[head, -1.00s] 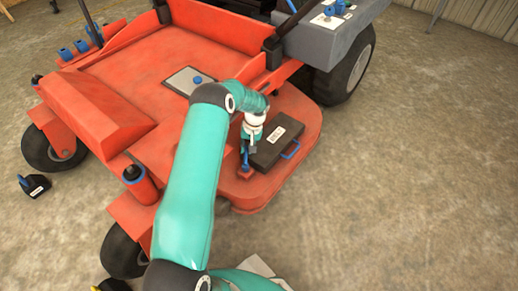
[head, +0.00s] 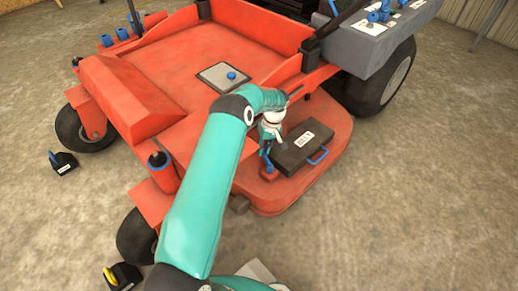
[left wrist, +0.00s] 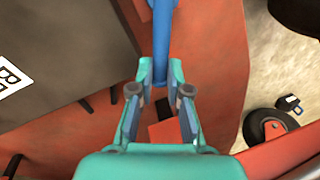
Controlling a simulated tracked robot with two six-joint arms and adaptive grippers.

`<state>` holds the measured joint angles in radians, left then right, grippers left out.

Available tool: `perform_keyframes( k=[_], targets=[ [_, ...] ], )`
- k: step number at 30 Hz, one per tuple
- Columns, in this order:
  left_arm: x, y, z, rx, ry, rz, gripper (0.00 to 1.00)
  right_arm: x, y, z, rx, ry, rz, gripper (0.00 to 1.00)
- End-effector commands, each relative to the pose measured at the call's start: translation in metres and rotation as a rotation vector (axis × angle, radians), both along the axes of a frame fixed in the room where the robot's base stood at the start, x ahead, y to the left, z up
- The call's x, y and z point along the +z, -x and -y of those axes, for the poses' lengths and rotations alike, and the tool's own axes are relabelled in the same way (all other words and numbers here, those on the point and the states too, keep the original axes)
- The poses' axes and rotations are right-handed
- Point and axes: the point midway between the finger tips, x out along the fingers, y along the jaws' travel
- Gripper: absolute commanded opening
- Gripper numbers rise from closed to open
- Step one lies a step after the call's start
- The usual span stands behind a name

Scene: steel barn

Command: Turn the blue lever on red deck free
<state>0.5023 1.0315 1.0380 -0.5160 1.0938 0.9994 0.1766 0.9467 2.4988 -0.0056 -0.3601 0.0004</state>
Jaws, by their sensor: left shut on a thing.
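The blue lever (head: 265,158) stands on a small red block at the near edge of the red deck (head: 268,197). In the left wrist view the lever (left wrist: 163,35) is a blue bar running up from between the fingertips. My left gripper (left wrist: 160,76) is shut on the lever, one finger on each side. In the head view my left gripper (head: 270,142) is small and partly hides the lever's upper part. My right gripper is not in view.
A dark box (head: 304,150) with a white label and blue handle sits on the deck right beside the lever. Black blocks with blue (head: 63,162) and yellow (head: 121,276) handles are on the floor. Open floor lies right.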

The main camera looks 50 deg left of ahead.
Motion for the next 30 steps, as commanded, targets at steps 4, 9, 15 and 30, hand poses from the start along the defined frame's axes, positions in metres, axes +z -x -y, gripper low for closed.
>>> perform_keyframes(
  k=[4,9,15,30],
  targets=[
    [-0.001,0.001,0.003,-0.001,0.007,-0.007,0.00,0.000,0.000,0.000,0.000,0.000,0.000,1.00],
    [-0.001,0.000,0.004,-0.003,0.007,-0.007,0.19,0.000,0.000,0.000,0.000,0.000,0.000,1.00],
    [-0.001,-0.001,0.003,-0.005,0.005,-0.005,0.41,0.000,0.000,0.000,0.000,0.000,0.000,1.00],
    [0.025,-0.007,0.003,-0.004,0.000,0.001,0.41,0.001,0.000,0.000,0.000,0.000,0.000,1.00]
  ],
)
